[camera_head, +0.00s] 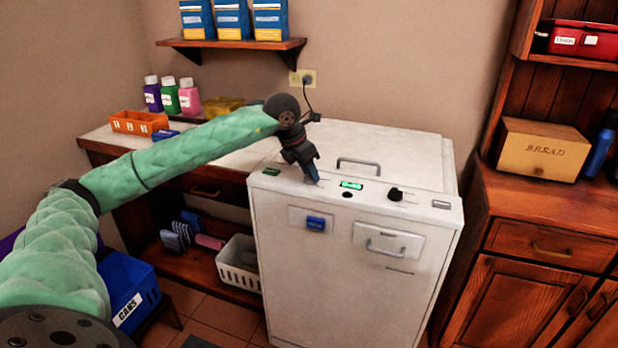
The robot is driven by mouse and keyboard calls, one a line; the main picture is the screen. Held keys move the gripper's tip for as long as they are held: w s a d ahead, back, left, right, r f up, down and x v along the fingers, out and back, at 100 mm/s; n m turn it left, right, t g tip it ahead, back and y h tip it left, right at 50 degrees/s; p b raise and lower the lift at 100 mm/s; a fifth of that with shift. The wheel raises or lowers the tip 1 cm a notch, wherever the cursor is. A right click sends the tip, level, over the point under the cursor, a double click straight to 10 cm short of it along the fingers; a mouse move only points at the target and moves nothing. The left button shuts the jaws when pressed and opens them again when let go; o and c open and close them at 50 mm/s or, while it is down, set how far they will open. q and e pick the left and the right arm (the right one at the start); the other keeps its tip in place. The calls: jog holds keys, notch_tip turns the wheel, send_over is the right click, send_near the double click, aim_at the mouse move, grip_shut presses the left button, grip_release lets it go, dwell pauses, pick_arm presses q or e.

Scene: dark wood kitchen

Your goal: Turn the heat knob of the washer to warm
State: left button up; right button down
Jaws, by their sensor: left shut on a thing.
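The white washer (350,265) stands in the middle. Its top front strip carries a small green display (351,185), a black button (347,195) and a black knob (395,194) to the right. My left arm reaches across from the left, and its gripper (312,180) points down onto the strip, left of the display. The gripper is shut on a small control there, which seems to be a knob. The fingers hide it, so its setting cannot be read. The black knob at the right is apart from the gripper. My right gripper is out of view.
The washer's lid handle (359,162) stands up behind the strip. A counter with bottles (170,97) and an orange tray (138,122) is at the left. A wooden cabinet with a bread box (541,150) stands close at the right.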

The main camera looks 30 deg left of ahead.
pick_arm(q)
jog(key=m+b, duration=0.1)
jog(key=m, duration=0.2)
jog(key=shift+w+a+g+h, duration=0.1)
jog(key=shift+a+g+h, duration=0.05)
jog(key=shift+g+h, duration=0.2)
jog(key=shift+r+m+h, duration=0.1)
jog(key=shift+m+h, duration=0.15)
jog(key=shift+m, duration=0.35)
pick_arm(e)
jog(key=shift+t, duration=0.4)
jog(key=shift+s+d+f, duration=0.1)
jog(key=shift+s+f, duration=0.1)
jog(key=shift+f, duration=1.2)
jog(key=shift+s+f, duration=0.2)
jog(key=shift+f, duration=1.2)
pick_arm(q)
jog(key=o, duration=0.9)
jog(key=shift+o, duration=0.2)
jog(key=v, duration=0.7)
jog(key=shift+a+r+b, duration=0.15)
jog(key=shift+r+b, duration=0.2)
jog(key=shift+b, duration=0.05)
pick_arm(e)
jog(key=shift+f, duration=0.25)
